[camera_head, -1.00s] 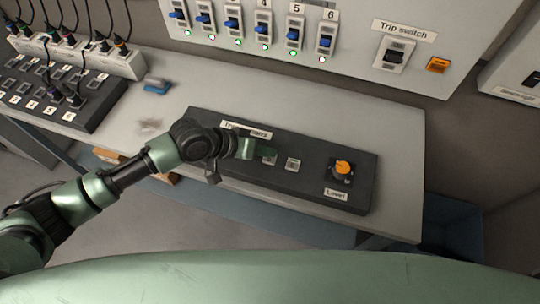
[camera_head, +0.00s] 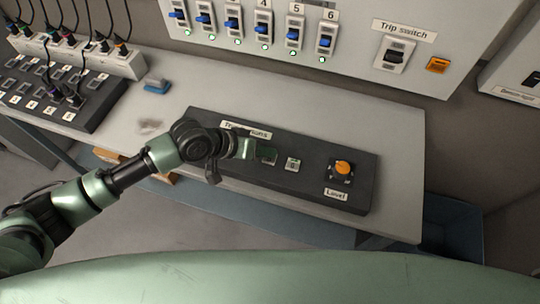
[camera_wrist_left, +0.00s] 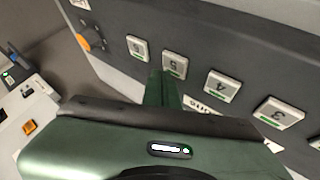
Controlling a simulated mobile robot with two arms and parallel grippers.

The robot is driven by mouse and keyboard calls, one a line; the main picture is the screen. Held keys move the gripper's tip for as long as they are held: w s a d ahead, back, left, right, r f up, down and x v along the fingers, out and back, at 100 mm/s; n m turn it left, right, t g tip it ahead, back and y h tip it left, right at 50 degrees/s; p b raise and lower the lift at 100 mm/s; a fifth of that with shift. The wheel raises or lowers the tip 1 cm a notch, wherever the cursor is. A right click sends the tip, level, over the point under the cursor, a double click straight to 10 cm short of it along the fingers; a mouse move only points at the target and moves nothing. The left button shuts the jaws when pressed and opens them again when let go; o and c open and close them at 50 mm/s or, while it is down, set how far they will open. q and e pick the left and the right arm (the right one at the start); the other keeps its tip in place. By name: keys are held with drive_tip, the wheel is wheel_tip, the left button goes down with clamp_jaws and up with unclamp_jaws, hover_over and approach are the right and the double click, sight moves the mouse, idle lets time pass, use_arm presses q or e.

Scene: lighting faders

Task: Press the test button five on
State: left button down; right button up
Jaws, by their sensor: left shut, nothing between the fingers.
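Test button five (camera_wrist_left: 175,67) is a pale square key with a green strip, on a dark console (camera_head: 250,185). In the left wrist view it sits between button six (camera_wrist_left: 137,48) and button four (camera_wrist_left: 222,86). My left gripper (camera_wrist_left: 157,76) is shut and empty, its green fingertips right beside button five and overlapping its edge. I cannot tell whether they touch it or whether it is pressed down. In the head view the left gripper (camera_head: 246,149) hides most of the button row; button six (camera_head: 292,164) shows to its right. My right gripper is not in view.
An orange Level knob (camera_head: 342,168) stands on the console's right end. Behind is a wall panel with several blue faders (camera_head: 292,34) and a Trip switch (camera_head: 394,54). A plug board (camera_head: 50,100) with cables is at left. The grey bench right of the console is clear.

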sight(266, 159)
use_arm(q)
drive_tip(key=shift+f, duration=0.1)
drive_tip(key=shift+f, duration=0.35)
idle(0.6)
drive_tip(key=shift+r+p, duration=0.45)
drive_tip(key=shift+p, duration=0.15)
wheel_tip(266, 159, up, 6)
drive_tip(key=p, duration=0.6)
idle(0.4)
